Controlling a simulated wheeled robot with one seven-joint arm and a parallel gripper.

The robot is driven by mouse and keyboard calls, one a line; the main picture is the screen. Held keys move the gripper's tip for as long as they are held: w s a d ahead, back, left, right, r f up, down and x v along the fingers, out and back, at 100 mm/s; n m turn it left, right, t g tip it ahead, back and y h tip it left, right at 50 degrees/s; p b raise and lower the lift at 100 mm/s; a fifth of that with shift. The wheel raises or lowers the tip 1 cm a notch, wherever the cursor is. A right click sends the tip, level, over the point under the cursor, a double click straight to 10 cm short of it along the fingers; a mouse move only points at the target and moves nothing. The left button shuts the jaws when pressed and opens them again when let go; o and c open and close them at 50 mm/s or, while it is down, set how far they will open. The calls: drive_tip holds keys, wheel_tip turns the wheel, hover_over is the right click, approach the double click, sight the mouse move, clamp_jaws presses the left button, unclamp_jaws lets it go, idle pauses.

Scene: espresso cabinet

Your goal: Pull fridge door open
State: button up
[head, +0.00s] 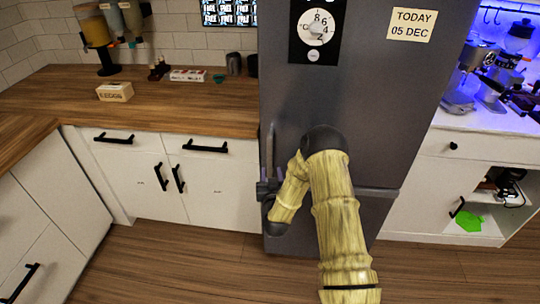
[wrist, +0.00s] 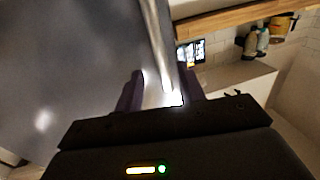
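The grey fridge door (head: 390,100) stands in the middle of the head view and looks closed. Its vertical metal handle (head: 270,150) runs along the door's left edge. My gripper (head: 272,174) is at the lower part of this handle, with one purple finger on either side. In the wrist view the handle (wrist: 158,45) comes down between the two fingers of my gripper (wrist: 162,90). The fingers stand wider apart than the bar, and I see no clear grip. My arm hides part of the door, and the lower end of the handle is hidden.
A wooden counter (head: 180,110) with white cabinets (head: 215,190) is left of the fridge, holding a small box (head: 115,92) and dispensers (head: 97,30). A white counter with a coffee machine (head: 465,80) is at the right. The wooden floor (head: 180,265) in front is clear.

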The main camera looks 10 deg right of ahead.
sight(270, 158)
drive_tip(key=w, duration=0.6)
drive_tip(key=w+d+p, duration=0.1)
drive_tip(key=w, duration=0.2)
drive_tip(key=shift+w+d, duration=0.1)
drive_tip(key=shift+w, duration=0.05)
clamp_jaws()
